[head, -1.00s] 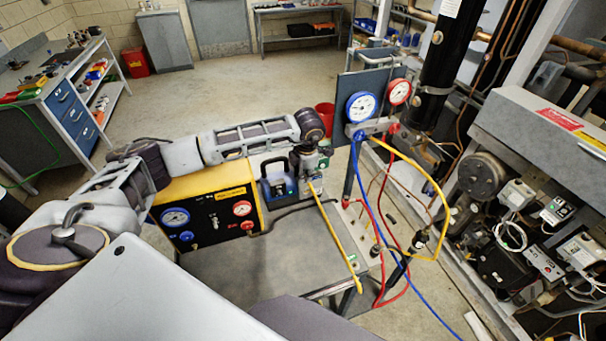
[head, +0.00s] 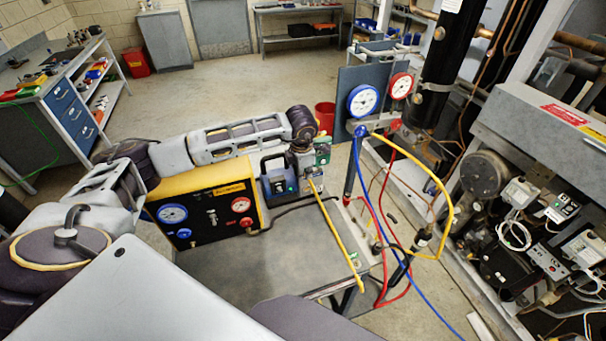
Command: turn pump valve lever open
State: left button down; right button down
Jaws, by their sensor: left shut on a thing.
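The vacuum pump (head: 268,186), dark blue with a carrying handle, stands on the grey cart beside the yellow-and-black gauge box. My left gripper (head: 307,174) points down at the pump's right end, where the yellow hose (head: 336,236) starts. It is shut on a small part there, at the place of the valve lever. The lever itself is hidden by the fingers and too small to make out, so I cannot tell its angle. My right gripper is not in view.
The gauge box (head: 205,215) stands left of the pump on the cart top (head: 235,278). A manifold with a blue gauge (head: 363,100) and a red gauge (head: 401,86) stands to the right, with hanging hoses. The compressor rack (head: 535,125) fills the right side.

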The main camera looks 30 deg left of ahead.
pick_arm(q)
jog(key=shift+f, duration=0.1)
dwell(0.4)
jog(key=c, duration=1.4)
grip_release()
jog(key=shift+c, duration=0.2)
jog(key=a+v, duration=0.1)
jog(key=v, duration=1.1)
jog(key=shift+s+d, duration=0.15)
jog(key=shift+d, duration=0.25)
